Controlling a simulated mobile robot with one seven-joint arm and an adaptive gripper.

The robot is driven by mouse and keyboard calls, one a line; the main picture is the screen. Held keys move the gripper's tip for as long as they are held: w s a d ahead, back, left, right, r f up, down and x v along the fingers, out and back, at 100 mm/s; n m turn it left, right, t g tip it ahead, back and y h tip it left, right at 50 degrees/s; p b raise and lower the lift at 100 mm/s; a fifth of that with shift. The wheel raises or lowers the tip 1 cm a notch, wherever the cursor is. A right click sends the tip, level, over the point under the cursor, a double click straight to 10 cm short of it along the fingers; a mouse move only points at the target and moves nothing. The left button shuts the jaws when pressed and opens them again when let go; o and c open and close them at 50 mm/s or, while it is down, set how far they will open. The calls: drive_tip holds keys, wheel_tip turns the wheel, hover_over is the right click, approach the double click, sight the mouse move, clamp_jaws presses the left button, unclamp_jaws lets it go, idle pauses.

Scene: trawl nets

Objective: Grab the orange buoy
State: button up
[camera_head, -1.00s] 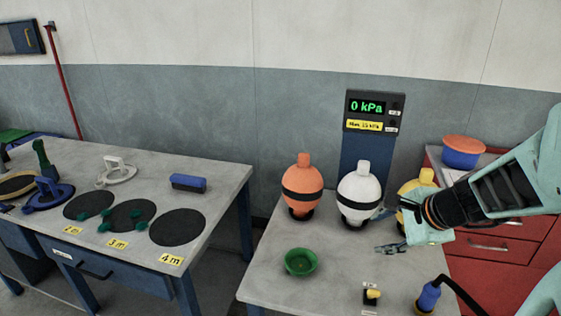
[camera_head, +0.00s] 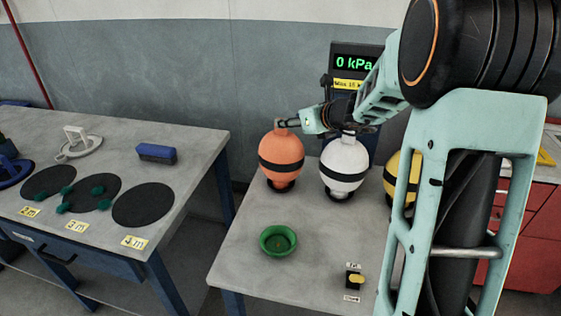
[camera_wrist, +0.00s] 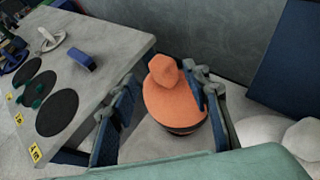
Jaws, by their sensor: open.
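The orange buoy (camera_head: 281,157) with a black band stands upright on a dark ring on the right table. In the wrist view the orange buoy (camera_wrist: 174,100) shows from above, with its neck pointing up. My gripper (camera_head: 284,124) is at the buoy's neck in the head view. In the wrist view my gripper (camera_wrist: 166,92) is open, with its fingers on either side of the buoy; the right finger is very close to it. I cannot tell whether it touches. Nothing is held.
A white buoy (camera_head: 344,165) stands just right of the orange one, and a yellow buoy (camera_head: 391,182) is partly hidden by my arm. A gauge (camera_head: 352,62) reads 0 kPa behind.

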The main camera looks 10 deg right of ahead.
drive_tip(key=shift+d+x, duration=0.2)
drive_tip(key=shift+x, duration=3.6)
drive_tip(key=shift+f, duration=0.15)
drive_tip(key=shift+c, duration=0.3)
clamp_jaws()
